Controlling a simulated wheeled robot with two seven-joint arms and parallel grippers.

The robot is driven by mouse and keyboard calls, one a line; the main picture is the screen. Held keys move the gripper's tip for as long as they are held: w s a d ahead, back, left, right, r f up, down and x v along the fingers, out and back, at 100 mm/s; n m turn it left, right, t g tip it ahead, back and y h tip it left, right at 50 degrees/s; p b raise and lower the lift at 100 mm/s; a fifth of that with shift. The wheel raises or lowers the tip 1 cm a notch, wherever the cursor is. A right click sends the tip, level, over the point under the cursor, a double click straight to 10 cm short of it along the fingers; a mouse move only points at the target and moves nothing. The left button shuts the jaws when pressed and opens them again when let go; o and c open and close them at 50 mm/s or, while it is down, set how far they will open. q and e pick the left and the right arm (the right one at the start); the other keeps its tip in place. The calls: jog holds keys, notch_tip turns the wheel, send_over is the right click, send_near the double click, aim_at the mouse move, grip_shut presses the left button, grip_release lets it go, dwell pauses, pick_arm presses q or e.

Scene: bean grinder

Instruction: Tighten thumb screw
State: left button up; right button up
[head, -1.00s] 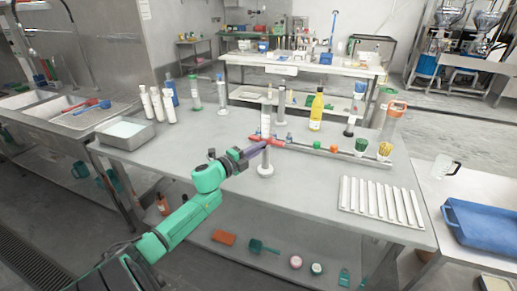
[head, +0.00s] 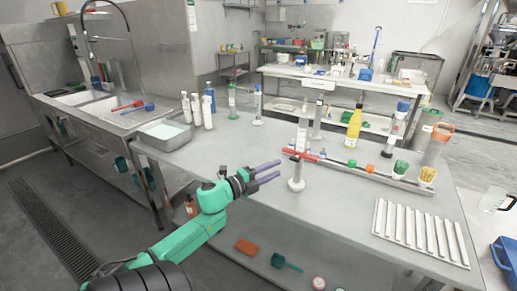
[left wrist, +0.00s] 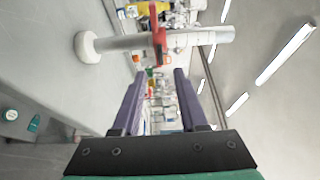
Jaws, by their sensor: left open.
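A clear and white upright cylinder (head: 302,136) stands on a white round foot (head: 296,185) on the steel table. A red clamp-like part (head: 304,155) crosses it at mid-height; I cannot make out a separate thumb screw. My left gripper (head: 280,169) has two purple fingers, open and empty, pointing at the cylinder from the left, apart from the red part. In the left wrist view the cylinder (left wrist: 195,38) lies sideways across the top, with the red part (left wrist: 158,38) beyond the open fingertips (left wrist: 159,73). My right gripper is not in view.
A long tray (head: 395,178) with small coloured items runs right of the cylinder. A yellow bottle (head: 354,128) stands behind, and a white ribbed rack (head: 420,232) lies front right. A metal tub (head: 165,133) and white bottles (head: 196,110) stand back left. The table's left front is clear.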

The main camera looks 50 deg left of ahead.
pick_arm(q)
jog(key=s, duration=0.6)
jog(key=shift+s+a, duration=0.25)
jog(key=shift+a, duration=0.05)
jog(key=s+a+f+n+g+y, duration=0.1)
jog(key=a+f+n+y, duration=0.15)
jog(key=f, duration=0.45)
jog(key=s+a+f+n+g+y, duration=0.1)
jog(key=a+f+n+g+y, duration=0.1)
jog(key=f+n, duration=0.35)
jog(key=s+d+f+n+g, duration=0.2)
jog(key=s+f+g, duration=0.15)
jog(key=f, duration=0.85)
jog(key=s+d+f+n+g, duration=0.1)
jog(key=s+f+n+g, duration=0.3)
jog(key=f, duration=0.8)
jog(key=s+d+f+n+g+h, duration=0.2)
jog(key=s+d+f+g, duration=0.4)
jog(key=s+d+f, duration=1.4)
jog(key=shift+s+d+f+n+h, duration=0.15)
jog(key=shift+s+d+n+h, duration=0.3)
jog(key=shift+s, duration=0.45)
jog(key=shift+g, duration=0.25)
